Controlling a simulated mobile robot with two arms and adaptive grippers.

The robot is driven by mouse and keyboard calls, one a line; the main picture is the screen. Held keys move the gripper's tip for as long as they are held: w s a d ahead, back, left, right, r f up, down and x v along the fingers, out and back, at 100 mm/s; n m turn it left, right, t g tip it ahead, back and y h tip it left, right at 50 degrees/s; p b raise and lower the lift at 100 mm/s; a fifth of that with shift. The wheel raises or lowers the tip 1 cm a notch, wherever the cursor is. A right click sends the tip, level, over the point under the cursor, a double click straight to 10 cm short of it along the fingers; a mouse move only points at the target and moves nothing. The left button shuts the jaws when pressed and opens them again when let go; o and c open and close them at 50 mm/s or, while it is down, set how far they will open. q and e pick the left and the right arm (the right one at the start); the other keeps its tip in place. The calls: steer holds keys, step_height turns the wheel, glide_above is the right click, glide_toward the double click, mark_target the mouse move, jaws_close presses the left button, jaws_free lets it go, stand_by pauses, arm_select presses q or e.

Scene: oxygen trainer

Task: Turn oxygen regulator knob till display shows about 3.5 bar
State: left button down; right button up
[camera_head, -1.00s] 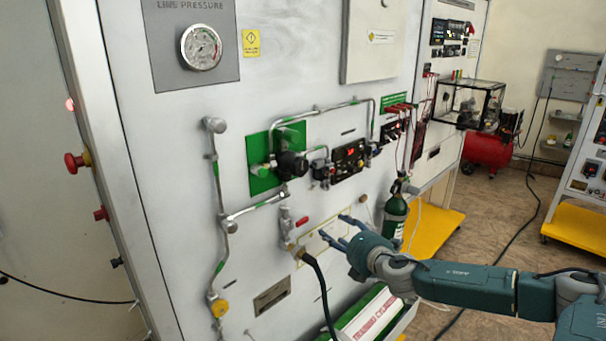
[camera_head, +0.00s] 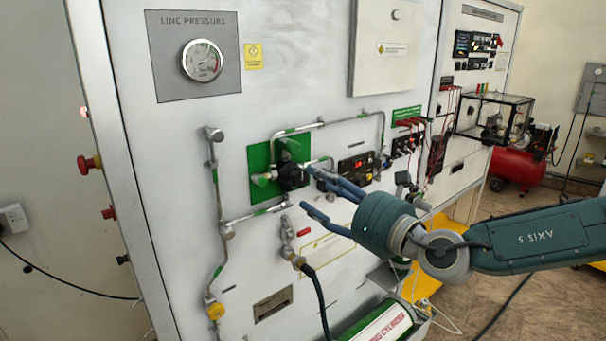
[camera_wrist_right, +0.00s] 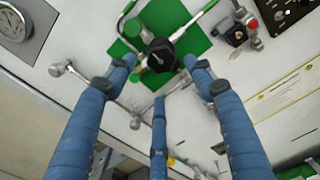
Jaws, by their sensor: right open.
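The black oxygen regulator knob (camera_head: 289,177) sits in front of a green plate (camera_head: 262,158) on the white panel. The dark display unit (camera_head: 356,167) is to its right, with red digits too small to read. My right gripper (camera_head: 305,187) is open, its blue fingers pointing at the knob from the right. In the right wrist view, the knob (camera_wrist_right: 160,56) lies just beyond and between the spread fingertips (camera_wrist_right: 159,74). I see no clear contact, and the knob's far side is hidden. My left gripper is not in view.
Metal pipes (camera_head: 216,185) run around the regulator. A red-handled valve (camera_head: 303,232) and black hose (camera_head: 318,290) are below. The line pressure gauge (camera_head: 202,61) is at upper left. A training cylinder (camera_head: 385,325) lies at the bottom, close under my right arm.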

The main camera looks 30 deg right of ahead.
mark_target(302, 180)
steer(key=w+p, duration=0.1)
steer(key=w, duration=0.1)
steer(key=w+p, duration=0.1)
steer(key=w, duration=0.1)
steer(key=shift+w+r+p, duration=0.2)
steer(key=shift+w+p, duration=0.15)
steer(key=shift+w+a+f+p, duration=0.15)
steer(key=shift+w+p, duration=0.25)
steer(key=shift+w, duration=0.25)
steer(key=shift+c, duration=0.3)
steer(key=shift+f, duration=0.1)
steer(key=c, duration=1.1)
